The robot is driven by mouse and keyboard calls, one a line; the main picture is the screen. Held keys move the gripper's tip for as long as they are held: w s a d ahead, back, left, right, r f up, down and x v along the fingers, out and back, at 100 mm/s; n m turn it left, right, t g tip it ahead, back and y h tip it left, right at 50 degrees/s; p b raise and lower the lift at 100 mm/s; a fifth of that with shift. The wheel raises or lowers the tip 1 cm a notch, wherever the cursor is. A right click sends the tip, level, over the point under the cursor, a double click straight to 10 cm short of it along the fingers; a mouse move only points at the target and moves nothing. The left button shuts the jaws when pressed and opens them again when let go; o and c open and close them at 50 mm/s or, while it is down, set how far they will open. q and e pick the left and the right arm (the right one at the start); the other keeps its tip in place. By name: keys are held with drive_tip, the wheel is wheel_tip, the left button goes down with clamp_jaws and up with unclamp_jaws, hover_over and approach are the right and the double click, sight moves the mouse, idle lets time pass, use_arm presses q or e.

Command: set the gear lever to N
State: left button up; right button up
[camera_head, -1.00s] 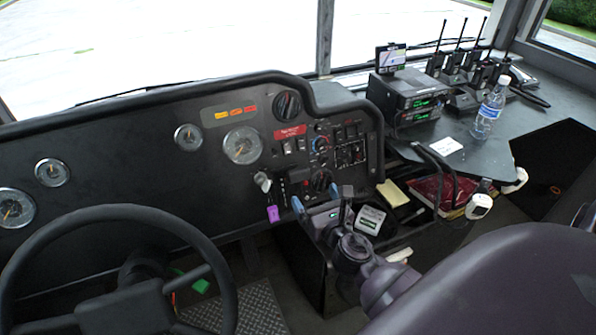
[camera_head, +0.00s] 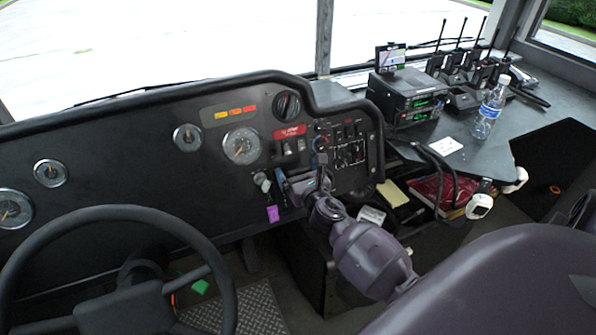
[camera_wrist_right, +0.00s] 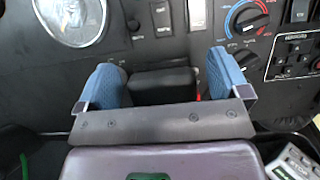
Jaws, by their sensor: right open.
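My right gripper (camera_head: 302,176) is at the dashboard, in front of the shift panel right of the ignition key. It also shows in the right wrist view (camera_wrist_right: 166,72), with its two blue fingers apart. A dark block (camera_wrist_right: 165,82), which looks like the gear lever's handle, sits between the fingers, with a gap on each side. A small red part shows by the right finger. The gripper hides the lever and its position marks in the head view, so I cannot tell which position it is in. My left gripper is out of view.
A purple tag (camera_head: 273,214) hangs left of the gripper. A heater knob panel (camera_head: 347,150) lies close on its right. The steering wheel (camera_head: 118,214) is at the lower left. A radio stack (camera_head: 412,98) and a water bottle (camera_head: 489,108) stand on the right shelf.

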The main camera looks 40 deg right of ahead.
drive_tip(key=c, duration=1.3)
drive_tip(key=shift+s+f+b, duration=0.2)
drive_tip(key=shift+f+b, duration=0.2)
drive_tip(key=shift+f, duration=0.3)
drive_tip(key=shift+s+f, duration=0.1)
drive_tip(key=shift+f, duration=0.25)
drive_tip(key=shift+r, duration=0.2)
drive_tip(key=o, duration=1.3)
